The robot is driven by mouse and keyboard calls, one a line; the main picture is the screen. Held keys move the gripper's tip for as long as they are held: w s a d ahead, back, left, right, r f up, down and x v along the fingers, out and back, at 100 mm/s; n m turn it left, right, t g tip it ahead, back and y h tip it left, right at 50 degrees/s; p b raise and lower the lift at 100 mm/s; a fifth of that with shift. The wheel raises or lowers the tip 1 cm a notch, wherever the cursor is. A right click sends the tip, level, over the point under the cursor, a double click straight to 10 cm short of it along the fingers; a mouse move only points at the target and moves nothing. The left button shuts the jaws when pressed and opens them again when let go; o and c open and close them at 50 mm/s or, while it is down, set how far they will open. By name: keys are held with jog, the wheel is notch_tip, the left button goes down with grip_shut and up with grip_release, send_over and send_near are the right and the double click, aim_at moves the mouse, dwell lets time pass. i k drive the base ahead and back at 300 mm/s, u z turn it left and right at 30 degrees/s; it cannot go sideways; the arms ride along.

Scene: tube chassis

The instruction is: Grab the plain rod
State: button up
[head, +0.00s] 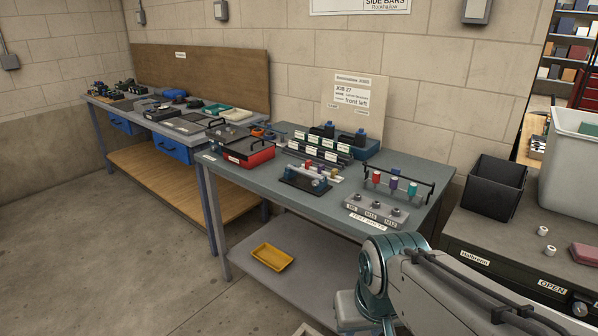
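I cannot pick out a plain rod for certain. Dark bars (300,157) lie in a rack with several small white labels (327,148) toward the back of the grey table (240,205); they are too small to tell apart. My arm reaches in from the lower right, in front of the table. My gripper is out of view.
A red-and-black case (240,152) sits on the table's left. A dark rail frame (398,182) with coloured spools and a grey block with knobs (377,208) stand at the right. A yellow tray (271,257) lies on the lower shelf. A black bin (493,188) is farther right.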

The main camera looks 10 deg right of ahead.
aim_at(313, 176)
jog(key=u, duration=1.15)
jog(key=i, duration=3)
jog(key=z, duration=3.8)
